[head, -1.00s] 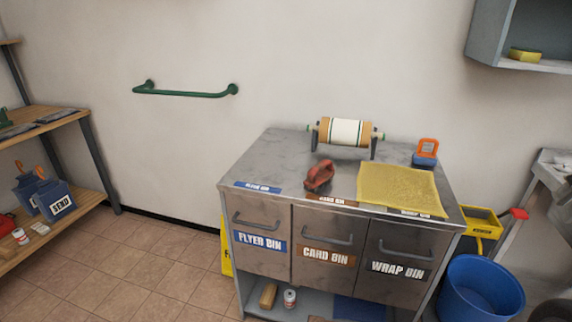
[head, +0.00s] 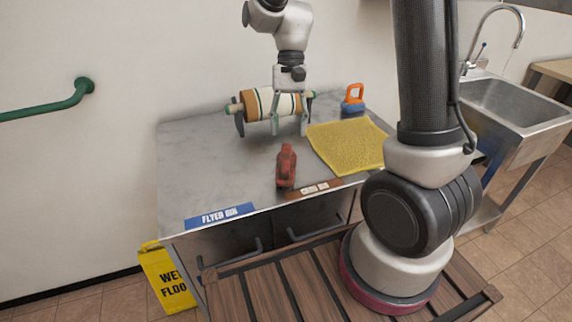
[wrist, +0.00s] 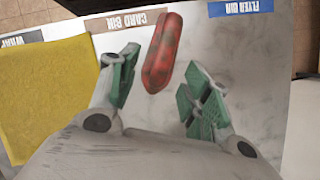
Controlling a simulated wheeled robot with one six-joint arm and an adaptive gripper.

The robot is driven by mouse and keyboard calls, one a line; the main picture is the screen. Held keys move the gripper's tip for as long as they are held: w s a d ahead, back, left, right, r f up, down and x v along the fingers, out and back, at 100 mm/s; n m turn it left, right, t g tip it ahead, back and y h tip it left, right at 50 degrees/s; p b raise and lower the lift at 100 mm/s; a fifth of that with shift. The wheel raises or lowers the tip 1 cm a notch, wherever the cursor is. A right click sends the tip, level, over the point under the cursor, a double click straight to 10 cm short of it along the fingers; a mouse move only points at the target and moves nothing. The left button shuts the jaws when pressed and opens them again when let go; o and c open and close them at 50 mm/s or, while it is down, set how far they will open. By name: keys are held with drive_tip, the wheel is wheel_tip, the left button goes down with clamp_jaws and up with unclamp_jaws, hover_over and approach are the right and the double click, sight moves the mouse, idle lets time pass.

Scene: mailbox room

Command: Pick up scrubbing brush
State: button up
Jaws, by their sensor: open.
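The scrubbing brush, which I take to be the red, worn-looking piece (head: 286,166), lies on the grey metal counter (head: 205,165) near its front edge, by the CARD BIN label. In the wrist view the red brush (wrist: 163,52) lies ahead of and roughly between the fingertips, apart from both. My gripper (head: 289,122) points down above the counter, behind the brush in the head view. Its green-padded fingers (wrist: 160,75) are spread open with nothing between them.
A yellow cloth (head: 345,145) lies right of the brush. A roller on a stand (head: 262,105) is behind, close to my gripper. An orange-and-blue item (head: 353,99) stands at the back right. A sink (head: 515,105) is at far right. The counter's left part is clear.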

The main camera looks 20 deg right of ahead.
sight(286, 150)
drive_tip(key=x, duration=0.5)
drive_tip(key=a+x, duration=0.1)
drive_tip(key=x, duration=0.1)
drive_tip(key=shift+s, duration=0.3)
drive_tip(key=shift+d, duration=0.1)
drive_tip(key=c, duration=0.7)
clamp_jaws()
